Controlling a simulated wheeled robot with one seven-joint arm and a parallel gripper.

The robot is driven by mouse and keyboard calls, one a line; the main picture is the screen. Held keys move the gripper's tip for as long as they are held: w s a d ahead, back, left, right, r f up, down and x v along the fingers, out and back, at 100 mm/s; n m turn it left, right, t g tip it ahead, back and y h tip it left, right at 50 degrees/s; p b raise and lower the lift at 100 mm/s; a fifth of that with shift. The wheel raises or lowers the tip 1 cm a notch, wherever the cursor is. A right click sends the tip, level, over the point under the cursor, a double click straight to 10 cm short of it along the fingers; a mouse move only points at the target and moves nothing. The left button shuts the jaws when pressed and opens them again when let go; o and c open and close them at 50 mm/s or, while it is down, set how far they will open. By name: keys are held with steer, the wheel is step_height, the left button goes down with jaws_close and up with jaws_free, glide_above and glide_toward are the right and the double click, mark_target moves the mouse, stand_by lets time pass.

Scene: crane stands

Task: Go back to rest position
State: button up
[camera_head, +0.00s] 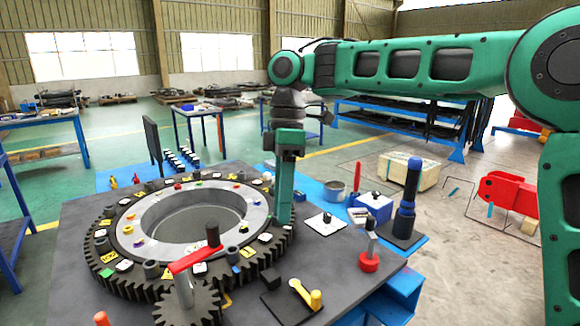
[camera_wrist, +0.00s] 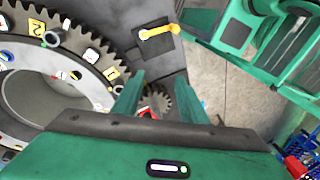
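My green gripper (camera_head: 284,220) points straight down at the right edge of the large dark gear ring (camera_head: 270,262) on the grey table. In the wrist view my gripper (camera_wrist: 162,80) shows two green fingers set apart with nothing between them. The small gear (camera_head: 190,305) with a red crank (camera_head: 195,258) stands at the front edge of the ring. The small gear also shows in the wrist view (camera_wrist: 162,102), beyond the fingers and partly hidden by them. Whether the fingertips touch the ring cannot be told.
A yellow lever (camera_head: 306,293) on a black plate lies at the front of the table. A red-based post (camera_head: 369,262), a dark blue-topped cylinder (camera_head: 409,190) and a blue box (camera_head: 373,208) stand to the right. A wooden crate (camera_head: 408,172) is on the floor beyond.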

steer(key=s+d+f+m+t, duration=0.1)
steer(key=s+d+f+m, duration=0.1)
steer(key=d+m, duration=0.5)
steer(key=s+d+f+m, duration=0.2)
steer(key=d+m, duration=0.1)
steer(key=d, duration=0.8)
steer(key=s+d+f+m+t, duration=0.1)
steer(key=s+d+f+m, duration=0.3)
steer(key=d, duration=0.6)
steer(key=s+d+f+m, duration=0.3)
steer(key=s+d+m, duration=0.3)
steer(key=s+d, duration=0.1)
steer(key=s+d+f+m+t, duration=0.1)
steer(key=s+d+f+m, duration=0.3)
steer(key=s, duration=0.5)
steer(key=d+m, duration=0.2)
steer(key=d, duration=0.1)
steer(key=shift+s+d+m+h, duration=0.25)
steer(key=shift+d+m+h, duration=0.05)
steer(key=shift+d, duration=0.1)
steer(key=shift+f, duration=0.1)
steer(key=shift+w+f, duration=0.25)
steer(key=shift+w, duration=0.4)
